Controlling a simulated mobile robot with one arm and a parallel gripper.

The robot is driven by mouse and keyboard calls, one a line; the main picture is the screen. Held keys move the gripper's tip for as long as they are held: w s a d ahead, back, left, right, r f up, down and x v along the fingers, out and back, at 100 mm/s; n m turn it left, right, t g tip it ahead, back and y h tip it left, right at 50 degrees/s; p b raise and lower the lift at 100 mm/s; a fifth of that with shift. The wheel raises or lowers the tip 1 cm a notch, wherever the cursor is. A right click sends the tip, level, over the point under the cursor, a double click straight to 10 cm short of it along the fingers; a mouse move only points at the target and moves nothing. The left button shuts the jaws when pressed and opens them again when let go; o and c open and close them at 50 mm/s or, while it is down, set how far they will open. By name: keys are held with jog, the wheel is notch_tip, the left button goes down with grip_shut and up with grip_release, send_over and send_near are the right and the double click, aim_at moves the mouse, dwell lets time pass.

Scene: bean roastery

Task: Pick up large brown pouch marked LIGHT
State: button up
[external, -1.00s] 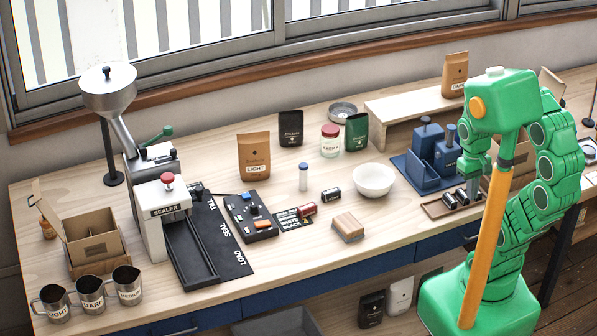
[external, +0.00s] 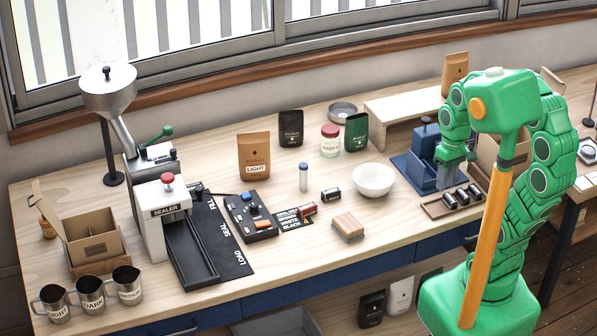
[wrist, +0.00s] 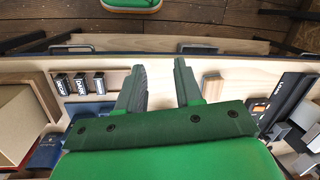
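The large brown pouch marked LIGHT (external: 254,156) stands upright on the workbench, left of centre in the external view, behind the control box. I cannot make it out in the wrist view.
A white bowl (external: 373,180), a red-lidded jar (external: 330,141), a green pouch (external: 356,132) and a black pouch (external: 291,128) stand between my gripper and the LIGHT pouch. A wooden block (external: 348,227) lies near the front. The control box (external: 251,217) sits before the pouch.

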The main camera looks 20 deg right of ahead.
jog(key=w+a+r+n+y, duration=0.2)
jog(key=w+a+n+y, duration=0.15)
jog(key=w+a, duration=0.55)
jog(key=w+a+r+n+y, duration=0.2)
jog(key=w+a+n, duration=0.2)
jog(key=w+a, duration=0.4)
jog(key=n+t+y, duration=0.2)
jog(key=n+y, duration=0.2)
jog(key=y, duration=0.1)
send_near(253, 133)
jog(key=s+r, duration=0.4)
jog(key=s, duration=0.8)
jog(key=w+a+f+n+t, duration=0.1)
jog(key=w+f, duration=0.2)
jog(key=w, duration=0.2)
jog(key=w+a+f+t, duration=0.1)
jog(key=w+f, duration=0.2)
jog(key=w, duration=0.3)
jog(key=shift+y, duration=0.55)
jog(key=shift+f+x, duration=0.15)
jog(key=shift+x, duration=1.7)
jog(key=shift+f+x, duration=0.1)
jog(key=shift+x, duration=1.8)
jog(key=shift+w+d, duration=0.15)
grip_shut()
